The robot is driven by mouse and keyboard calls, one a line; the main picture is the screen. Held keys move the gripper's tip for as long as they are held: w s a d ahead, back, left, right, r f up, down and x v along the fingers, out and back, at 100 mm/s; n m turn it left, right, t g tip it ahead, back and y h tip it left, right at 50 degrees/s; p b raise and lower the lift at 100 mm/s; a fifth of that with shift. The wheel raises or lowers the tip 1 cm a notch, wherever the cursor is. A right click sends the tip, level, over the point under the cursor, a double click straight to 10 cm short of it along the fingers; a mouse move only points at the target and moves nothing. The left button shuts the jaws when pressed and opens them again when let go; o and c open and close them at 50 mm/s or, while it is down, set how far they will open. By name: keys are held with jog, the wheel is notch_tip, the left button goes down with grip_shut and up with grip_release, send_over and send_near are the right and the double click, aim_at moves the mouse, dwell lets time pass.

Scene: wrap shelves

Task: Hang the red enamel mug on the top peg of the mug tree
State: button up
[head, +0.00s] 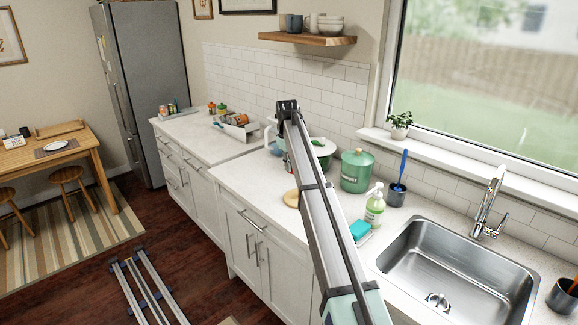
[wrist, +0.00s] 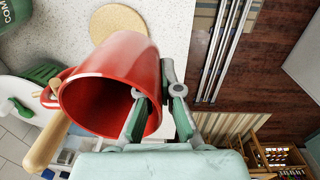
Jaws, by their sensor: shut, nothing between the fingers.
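The red enamel mug (wrist: 112,72) is large in the wrist view, tilted with its dark mouth facing the camera. A red loop, apparently its handle, shows at its left side beside a pale wooden piece (wrist: 47,97). A longer wooden rod (wrist: 46,142), apparently part of the mug tree, slants below it. I cannot tell whether a peg passes through the handle. In the head view my arm hides the gripper and most of that area.
A round cork mat (head: 291,198) lies on the counter. A green canister (head: 356,171), soap bottle (head: 375,208) and sponge (head: 360,230) stand near the sink (head: 455,262). A white dish rack (head: 242,130) is farther back. The counter's front edge is clear.

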jog(key=o, duration=0.6)
jog(key=shift+c, duration=0.2)
